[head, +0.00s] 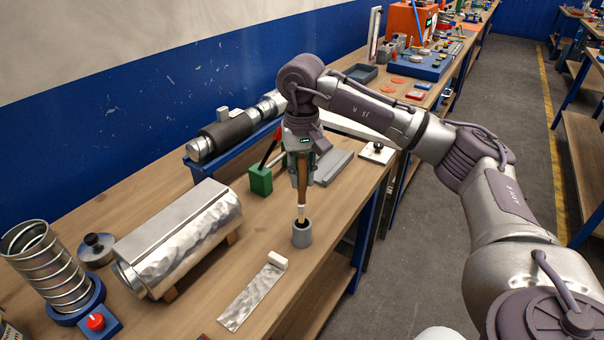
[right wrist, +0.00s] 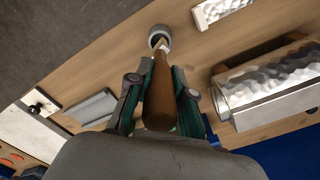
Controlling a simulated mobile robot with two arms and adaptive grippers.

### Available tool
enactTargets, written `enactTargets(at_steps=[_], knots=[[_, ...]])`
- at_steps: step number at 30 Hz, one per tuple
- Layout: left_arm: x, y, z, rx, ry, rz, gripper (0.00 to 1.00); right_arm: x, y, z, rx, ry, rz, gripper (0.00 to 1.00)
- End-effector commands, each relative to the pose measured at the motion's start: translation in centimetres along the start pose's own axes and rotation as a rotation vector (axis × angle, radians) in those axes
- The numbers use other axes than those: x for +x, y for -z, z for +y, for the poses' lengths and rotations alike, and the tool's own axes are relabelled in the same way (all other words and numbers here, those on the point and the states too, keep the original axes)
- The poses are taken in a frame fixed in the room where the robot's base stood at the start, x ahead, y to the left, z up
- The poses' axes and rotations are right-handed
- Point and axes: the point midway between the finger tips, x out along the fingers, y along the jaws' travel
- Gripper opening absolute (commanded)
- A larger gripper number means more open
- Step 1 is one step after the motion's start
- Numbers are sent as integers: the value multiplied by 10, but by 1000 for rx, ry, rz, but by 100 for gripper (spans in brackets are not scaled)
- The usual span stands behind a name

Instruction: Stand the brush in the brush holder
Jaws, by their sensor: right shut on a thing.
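The brush (head: 301,190) has a brown wooden handle and hangs upright, head down. My right gripper (head: 301,180) is shut on its handle. The brush holder (head: 302,234) is a small grey cup with a dark opening on the bench, directly below the brush. The brush's lower end is at the holder's mouth; I cannot tell how far inside it is. In the right wrist view the brush handle (right wrist: 161,95) lies between the fingers of the right gripper (right wrist: 160,85), and the holder (right wrist: 160,36) shows beyond its tip. My left gripper is not in view.
A crumpled metal duct (head: 180,238) lies left of the holder, with a spiral coil (head: 48,262) farther left. A flat metal strip (head: 252,296) lies in front. A green block (head: 261,179) stands behind. The bench edge is close on the holder's right.

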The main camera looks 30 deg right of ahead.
Motion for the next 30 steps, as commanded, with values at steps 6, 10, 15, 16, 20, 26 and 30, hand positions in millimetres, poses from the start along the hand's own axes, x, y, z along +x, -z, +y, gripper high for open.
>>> enactTargets(at_steps=[6,10,15,16,20,26,30], knots=[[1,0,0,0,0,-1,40,0,0,0,0,0,0,0],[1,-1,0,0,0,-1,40,0,0,0,0,0,0,0],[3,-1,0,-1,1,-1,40,4,0,0,0,0,0,0],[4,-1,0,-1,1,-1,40,4,0,0,0,0,0,0],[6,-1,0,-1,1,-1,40,8,0,0,0,0,0,0],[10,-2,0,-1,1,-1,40,13,0,0,0,0,0,0],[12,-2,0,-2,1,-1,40,16,0,0,0,0,0,0]])
